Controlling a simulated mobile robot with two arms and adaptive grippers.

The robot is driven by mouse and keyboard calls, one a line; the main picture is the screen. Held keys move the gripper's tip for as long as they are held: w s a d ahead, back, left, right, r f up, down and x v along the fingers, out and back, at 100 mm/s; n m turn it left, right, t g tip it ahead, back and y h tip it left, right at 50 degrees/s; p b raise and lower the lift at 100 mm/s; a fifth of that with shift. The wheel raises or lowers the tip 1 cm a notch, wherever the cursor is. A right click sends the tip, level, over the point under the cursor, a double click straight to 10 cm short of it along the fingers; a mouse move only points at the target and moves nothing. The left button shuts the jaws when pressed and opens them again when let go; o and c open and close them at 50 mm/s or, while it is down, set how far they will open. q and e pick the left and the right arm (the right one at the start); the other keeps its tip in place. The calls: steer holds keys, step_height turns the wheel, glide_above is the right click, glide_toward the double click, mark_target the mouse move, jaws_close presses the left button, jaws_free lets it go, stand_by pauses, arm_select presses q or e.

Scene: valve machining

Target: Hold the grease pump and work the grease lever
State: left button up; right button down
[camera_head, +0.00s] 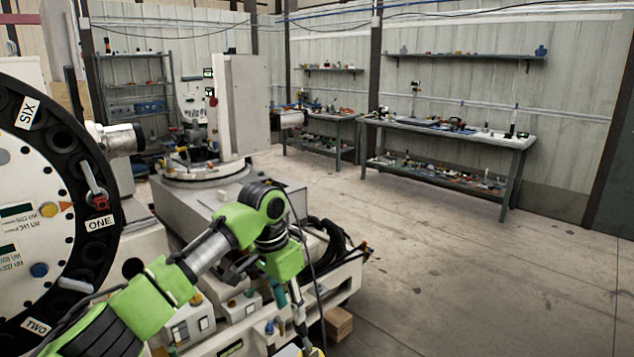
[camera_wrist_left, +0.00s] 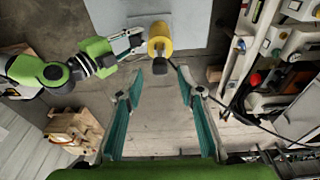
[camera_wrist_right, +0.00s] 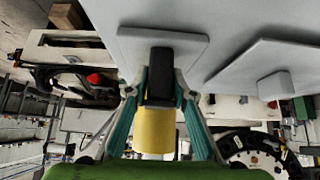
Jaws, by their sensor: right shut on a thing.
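The grease pump is a yellow cylinder (camera_wrist_left: 160,40) with a dark end, in front of a grey surface in the left wrist view. Its yellow body (camera_wrist_right: 154,132) and a black part (camera_wrist_right: 160,76) show in the right wrist view. My right gripper (camera_wrist_right: 160,88) is shut on it, with a finger on each side of the black part. My left gripper (camera_wrist_left: 160,84) is open and empty, its fingertips spread just short of the pump's dark end. In the head view the left gripper (camera_head: 300,325) points down, with a bit of yellow at the bottom edge. I cannot single out the lever.
A machine base with controls (camera_head: 235,305) stands close by the left arm. A large dark wheel with numbered labels (camera_head: 90,225) is at the left. Wooden blocks (camera_wrist_left: 75,128) lie on the floor. A workbench (camera_head: 455,134) stands at the back; the floor at the right is clear.

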mark_target(296, 329)
arm_select(q)
steer(key=shift+w+d+f, duration=0.15)
steer(key=shift+d+f, duration=0.05)
steer(key=shift+f, duration=1)
steer(key=shift+w+d+f, duration=0.1)
steer(key=shift+d+f, duration=0.1)
steer(key=shift+f, duration=1.05)
steer(key=shift+w+d+f, duration=0.15)
steer(key=shift+d+f, duration=0.05)
steer(key=shift+f, duration=1)
jaws_close()
steer(key=shift+w+d+r, duration=0.25)
steer(key=shift+w+d, duration=0.85)
steer(key=shift+d, duration=0.2)
steer(key=shift+o, duration=0.6)
jaws_free()
